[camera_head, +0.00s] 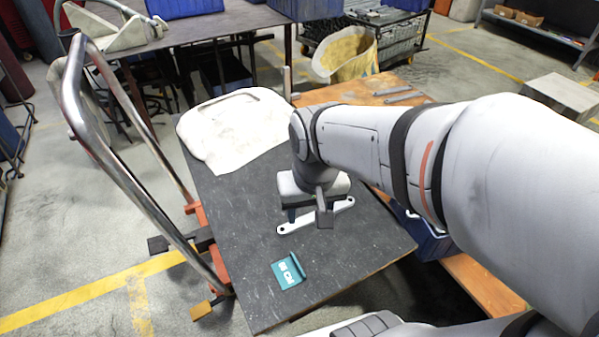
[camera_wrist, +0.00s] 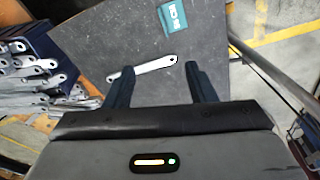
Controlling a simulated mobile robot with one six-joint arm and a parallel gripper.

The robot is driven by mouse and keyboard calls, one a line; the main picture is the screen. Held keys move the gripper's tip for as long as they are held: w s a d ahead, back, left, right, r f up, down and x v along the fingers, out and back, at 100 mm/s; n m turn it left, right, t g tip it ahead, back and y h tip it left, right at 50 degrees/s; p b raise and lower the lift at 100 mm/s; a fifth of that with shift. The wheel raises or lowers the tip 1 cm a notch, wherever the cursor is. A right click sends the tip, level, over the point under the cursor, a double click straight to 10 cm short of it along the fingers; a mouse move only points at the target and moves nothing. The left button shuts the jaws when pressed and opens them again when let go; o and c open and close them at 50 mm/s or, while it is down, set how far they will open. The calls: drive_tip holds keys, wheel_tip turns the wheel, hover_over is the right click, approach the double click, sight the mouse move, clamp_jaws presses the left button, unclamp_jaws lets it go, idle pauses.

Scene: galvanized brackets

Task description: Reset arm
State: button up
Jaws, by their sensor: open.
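My gripper (camera_wrist: 162,88) is open, its two dark fingers spread apart in the wrist view. In the head view my gripper (camera_head: 308,214) hangs over the dark tabletop (camera_head: 230,215). A flat galvanized bracket (camera_wrist: 145,68) with a hole at each end lies on the tabletop beyond the fingertips in the wrist view. In the head view the same bracket (camera_head: 345,206) is partly hidden by my gripper. Nothing shows held between the fingers.
A teal block with white lettering (camera_head: 289,271) lies near the tabletop's front. A whitish moulded piece (camera_head: 235,128) covers the back left. A metal handle (camera_head: 130,150) rises at the left edge. A bin of several brackets (camera_wrist: 38,72) stands beside the tabletop.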

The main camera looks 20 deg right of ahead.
drive_tip(key=shift+s+d+r+n, duration=0.1)
drive_tip(key=shift+s+d+n, duration=0.45)
drive_tip(key=shift+s, duration=0.2)
